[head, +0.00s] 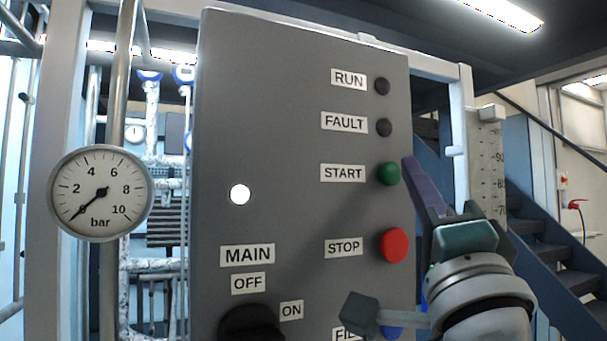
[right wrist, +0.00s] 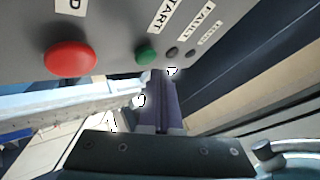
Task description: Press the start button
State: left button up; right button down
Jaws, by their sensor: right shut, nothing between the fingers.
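The green START button (head: 389,174) sits on the right side of the grey control panel (head: 290,120), beside its START label (head: 342,173). It also shows in the right wrist view (right wrist: 147,54). My right gripper (head: 408,164) is shut and empty, its purple fingers close together and pointing toward the panel. Its tips are just right of the green button in the head view and near it in the right wrist view (right wrist: 164,82). I cannot tell how far the tips are from the panel face. My left gripper is not in view.
The red STOP button (head: 393,245) is below START; dark RUN (head: 382,86) and FAULT (head: 384,127) lamps are above. A white lamp (head: 240,194) and black MAIN knob (head: 250,324) are on the left. A gauge (head: 100,193) stands left of the panel, stairs (head: 555,250) at right.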

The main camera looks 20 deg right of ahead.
dwell(0.5)
jog(key=shift+w, duration=0.15)
jog(key=shift+w+h, duration=0.25)
jog(key=shift+h, duration=0.05)
jog(key=shift+w, duration=0.15)
jog(key=shift+w+b, duration=0.3)
jog(key=shift+w, duration=0.05)
dwell(0.5)
jog(key=shift+s, duration=0.1)
jog(key=shift+s+p, duration=0.35)
jog(key=shift+s, duration=0.45)
